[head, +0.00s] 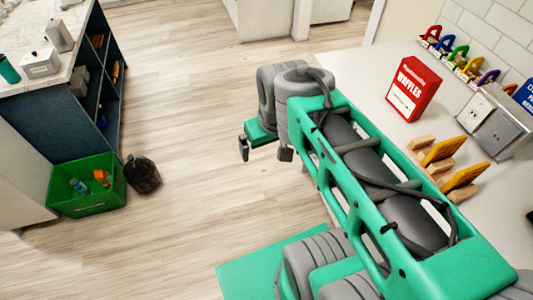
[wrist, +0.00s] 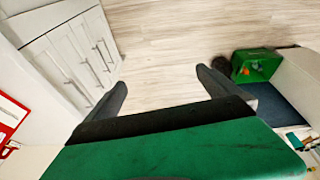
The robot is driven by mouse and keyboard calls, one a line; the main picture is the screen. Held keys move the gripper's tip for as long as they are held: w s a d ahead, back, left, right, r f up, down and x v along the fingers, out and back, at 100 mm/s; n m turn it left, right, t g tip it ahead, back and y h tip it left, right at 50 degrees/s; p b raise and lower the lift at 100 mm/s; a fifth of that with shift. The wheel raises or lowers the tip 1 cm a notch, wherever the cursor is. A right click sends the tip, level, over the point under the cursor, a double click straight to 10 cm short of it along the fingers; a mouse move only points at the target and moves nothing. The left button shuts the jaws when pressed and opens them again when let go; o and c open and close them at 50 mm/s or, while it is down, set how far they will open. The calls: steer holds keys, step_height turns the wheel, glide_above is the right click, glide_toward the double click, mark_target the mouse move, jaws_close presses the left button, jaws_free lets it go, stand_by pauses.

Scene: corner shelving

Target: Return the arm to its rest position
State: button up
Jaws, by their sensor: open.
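My arm, green and grey, reaches from the lower right of the head view toward its middle. My gripper (head: 265,150) hangs at the arm's far end over the bare wooden floor, beside the counter on the right. In the wrist view the two dark fingers of my gripper (wrist: 165,90) stand wide apart with only floor between them. The gripper is open and empty. It touches nothing that I can see.
The right counter (head: 395,130) bears a red waffle box (head: 412,88), a toaster (head: 492,120) and toast-like slices on wooden holders (head: 440,152). A green crate (head: 88,188) and a dark bag (head: 142,175) stand on the floor by the left shelving (head: 62,120). The floor between (head: 190,110) is clear.

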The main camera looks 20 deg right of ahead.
steer(key=a, duration=0.1)
steer(key=s+a+f, duration=0.1)
steer(key=shift+a+f, duration=0.2)
steer(key=shift+a, duration=0.2)
stand_by(0.9)
